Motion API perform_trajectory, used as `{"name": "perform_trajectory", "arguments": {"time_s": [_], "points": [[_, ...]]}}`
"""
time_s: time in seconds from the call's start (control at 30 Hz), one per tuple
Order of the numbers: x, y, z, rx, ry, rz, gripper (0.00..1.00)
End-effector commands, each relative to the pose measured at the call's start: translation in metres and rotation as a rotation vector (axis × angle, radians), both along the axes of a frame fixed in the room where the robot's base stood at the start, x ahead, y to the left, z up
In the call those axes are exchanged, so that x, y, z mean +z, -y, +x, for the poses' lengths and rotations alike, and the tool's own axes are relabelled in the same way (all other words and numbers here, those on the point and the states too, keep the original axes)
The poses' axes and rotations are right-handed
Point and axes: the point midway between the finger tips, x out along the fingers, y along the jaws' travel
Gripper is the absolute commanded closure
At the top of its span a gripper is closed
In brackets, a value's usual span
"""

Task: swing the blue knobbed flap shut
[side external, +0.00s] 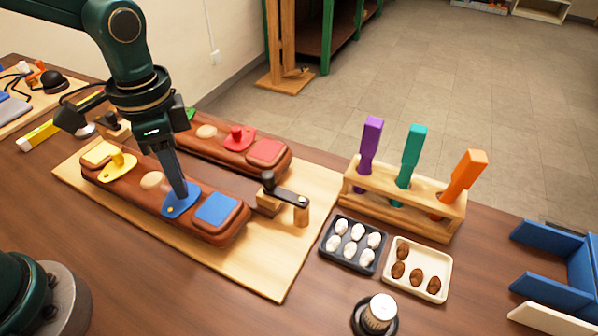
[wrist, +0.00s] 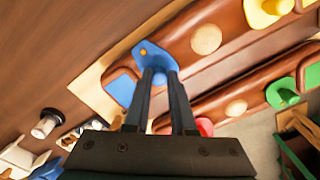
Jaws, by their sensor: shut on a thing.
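The blue knobbed flap (side external: 178,208) lies on the near brown saddle block (side external: 140,192), beside the blue square (side external: 216,209), which shows uncovered. A small yellowish dot marks the flap's near edge. My gripper (side external: 181,191) reaches down onto the flap and is shut on its knob, which the fingers hide. In the wrist view the flap (wrist: 151,56) spreads beyond my fingertips (wrist: 160,76), with part of the blue square (wrist: 122,88) at its lower left.
The same block carries a yellow flap (side external: 121,167); a red flap (side external: 239,139) sits on the block behind. A dark-topped wooden clamp (side external: 285,197) stands right of the near block. Trays and a tool rack (side external: 405,200) are farther right.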

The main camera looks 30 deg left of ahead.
Motion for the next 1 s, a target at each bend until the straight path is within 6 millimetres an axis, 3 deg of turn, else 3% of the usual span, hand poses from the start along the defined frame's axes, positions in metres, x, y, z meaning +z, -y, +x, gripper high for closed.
{"name": "perform_trajectory", "arguments": {"time_s": [0.3, 0.8, 0.83, 0.87, 0.9, 1.0], "points": [[0.0003, 0.0039, 0.0, -0.102, -0.001, -0.002, 1.0], [0.0002, 0.0047, -0.0002, -0.117, -0.001, -0.003, 1.0], [0.0003, 0.0048, -0.0003, -0.117, -0.001, -0.003, 0.65], [0.0002, 0.0048, -0.0003, -0.117, -0.001, -0.003, 0.54], [0.0002, 0.0047, -0.0002, -0.117, -0.001, -0.003, 0.47], [0.0002, 0.0045, -0.0002, -0.117, -0.001, -0.002, 0.47]]}}
